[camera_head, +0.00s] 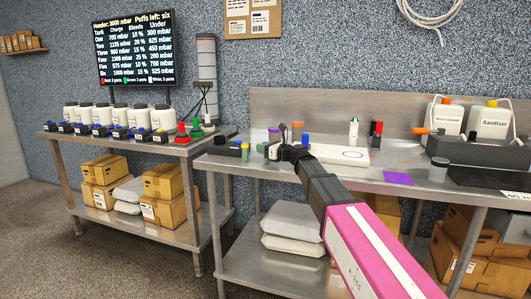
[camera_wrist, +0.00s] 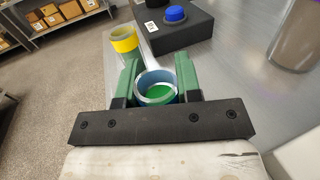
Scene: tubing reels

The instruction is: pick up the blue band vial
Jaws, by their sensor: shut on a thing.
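My gripper (camera_wrist: 155,85) is shut on an open round vial (camera_wrist: 155,92) with a blue-teal wall, which I take to be the blue band vial. One green finger is on each side of it. I look down into its mouth and see a green inside; its lower part is hidden. In the head view my gripper (camera_head: 271,151) is low over the left part of the right-hand steel bench (camera_head: 220,163), and the vial is too small to make out there. I cannot tell whether the vial touches the bench.
A yellow-banded open vial (camera_wrist: 124,40) stands just beyond the held one. Past it is a black box with a blue button (camera_wrist: 175,14). A brown-tinted cylinder (camera_wrist: 297,35) is at the right. A white board (camera_head: 340,154) and purple mat (camera_head: 398,178) lie on the bench.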

